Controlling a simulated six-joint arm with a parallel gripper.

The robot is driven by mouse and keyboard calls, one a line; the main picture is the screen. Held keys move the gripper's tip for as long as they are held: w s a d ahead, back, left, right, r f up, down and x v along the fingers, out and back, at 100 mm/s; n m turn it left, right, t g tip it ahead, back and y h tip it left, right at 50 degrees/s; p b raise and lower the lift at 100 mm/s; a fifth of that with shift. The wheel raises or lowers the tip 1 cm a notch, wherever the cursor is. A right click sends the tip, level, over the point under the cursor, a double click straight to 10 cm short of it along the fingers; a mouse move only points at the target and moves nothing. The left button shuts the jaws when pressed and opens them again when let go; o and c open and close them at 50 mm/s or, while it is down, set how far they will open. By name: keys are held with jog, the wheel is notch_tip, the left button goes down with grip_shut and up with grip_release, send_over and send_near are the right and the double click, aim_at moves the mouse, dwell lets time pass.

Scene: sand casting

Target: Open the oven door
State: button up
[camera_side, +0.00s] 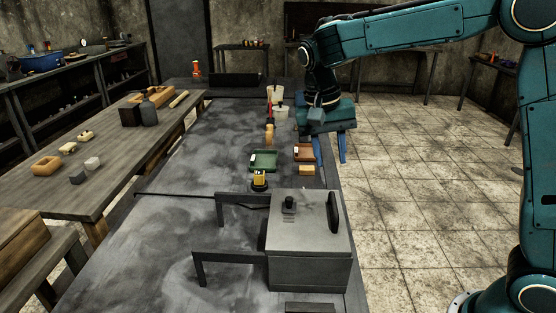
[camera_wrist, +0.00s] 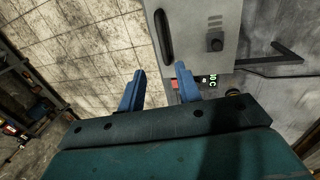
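The oven is a grey metal box (camera_side: 308,262) at the near right edge of the dark workbench. Its upper face carries a long dark handle (camera_side: 333,212) near the right edge and a black knob (camera_side: 289,205). I see no open gap at the door. In the wrist view the handle (camera_wrist: 163,38) and knob (camera_wrist: 214,42) show at the top. My gripper (camera_side: 330,153) is open and empty, fingers pointing down, beyond the oven near the bench's right edge. In the wrist view its two blue fingers (camera_wrist: 160,76) are apart, below the handle and not touching it.
Dark bracket-like arms (camera_side: 221,258) stick out left of the oven. A green tray (camera_side: 263,160), a brown tray (camera_side: 304,152) and a yellow-topped item (camera_side: 260,180) sit on the bench past the oven. Tiled floor (camera_side: 410,200) right of the bench is clear.

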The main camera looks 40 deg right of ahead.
jog(key=s+d+r+n+t, duration=0.3)
jog(key=s+r, duration=0.3)
jog(key=s, duration=0.4)
jog(key=shift+r+n, duration=0.3)
jog(key=shift+n, duration=0.3)
dwell(0.3)
dwell(0.5)
jog(key=m+g, duration=0.3)
jog(key=m, duration=0.1)
send_over(333, 202)
jog(key=w+a, duration=0.2)
notch_tip(333, 202, down, 4)
jog(key=shift+a, duration=0.1)
jog(key=shift+f, duration=0.15)
jog(key=shift+s+d+f, duration=0.3)
jog(key=shift+d+f, duration=0.05)
jog(key=shift+f, duration=1.85)
jog(key=shift+s+d+f, duration=0.3)
jog(key=shift+f, duration=1.9)
jog(key=shift+s+d+f, duration=0.3)
jog(key=shift+d+f, duration=0.05)
jog(key=shift+f, duration=1.85)
